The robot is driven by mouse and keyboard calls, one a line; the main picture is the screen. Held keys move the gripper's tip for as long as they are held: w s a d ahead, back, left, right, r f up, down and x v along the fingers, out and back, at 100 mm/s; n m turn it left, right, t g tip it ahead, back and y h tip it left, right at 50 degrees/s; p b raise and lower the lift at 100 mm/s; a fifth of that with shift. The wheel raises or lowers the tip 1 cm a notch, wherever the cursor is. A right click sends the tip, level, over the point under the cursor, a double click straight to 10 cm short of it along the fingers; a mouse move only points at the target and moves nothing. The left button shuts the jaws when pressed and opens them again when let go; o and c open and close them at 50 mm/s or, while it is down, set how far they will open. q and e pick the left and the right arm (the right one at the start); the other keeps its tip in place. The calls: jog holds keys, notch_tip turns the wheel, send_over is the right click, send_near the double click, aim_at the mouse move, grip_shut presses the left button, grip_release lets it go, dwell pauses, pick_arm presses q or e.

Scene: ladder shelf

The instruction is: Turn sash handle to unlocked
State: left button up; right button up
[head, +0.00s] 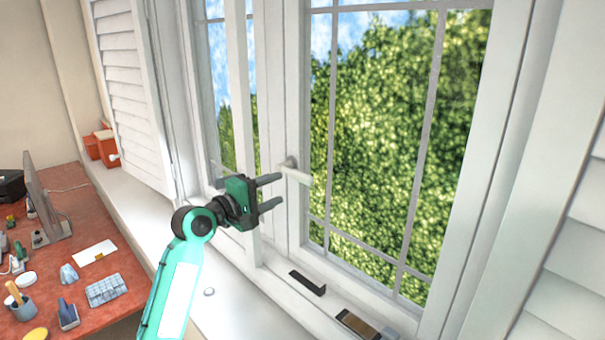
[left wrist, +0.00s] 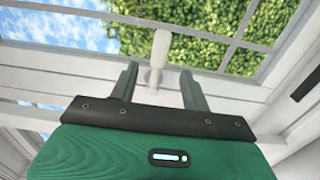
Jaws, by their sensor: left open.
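The white sash handle (head: 296,174) sits on the white window frame, right of the centre post. Its lever points to the right and slightly down in the head view. My left gripper (head: 272,192) is open and empty, just left of the handle with its two fingers pointing toward it. In the left wrist view the handle (left wrist: 159,52) stands beyond the gap between the open fingertips (left wrist: 160,78), and its base shows between them. I cannot tell whether either finger touches it. My right gripper is not in view.
The sill below holds a dark bracket (head: 308,283) and a dark flat box (head: 357,325). A white louvred shutter (head: 130,95) stands left. A red-brown desk (head: 112,262) with a monitor (head: 43,205) and several small items is at lower left.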

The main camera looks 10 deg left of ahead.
aim_at(300, 178)
pick_arm(q)
jog(key=p+x, duration=0.3)
jog(key=x, duration=0.6)
jog(key=shift+r+p, duration=0.15)
jog(key=shift+p, duration=0.2)
jog(key=shift+w+d, duration=0.35)
jog(key=shift+w, duration=0.05)
grip_shut()
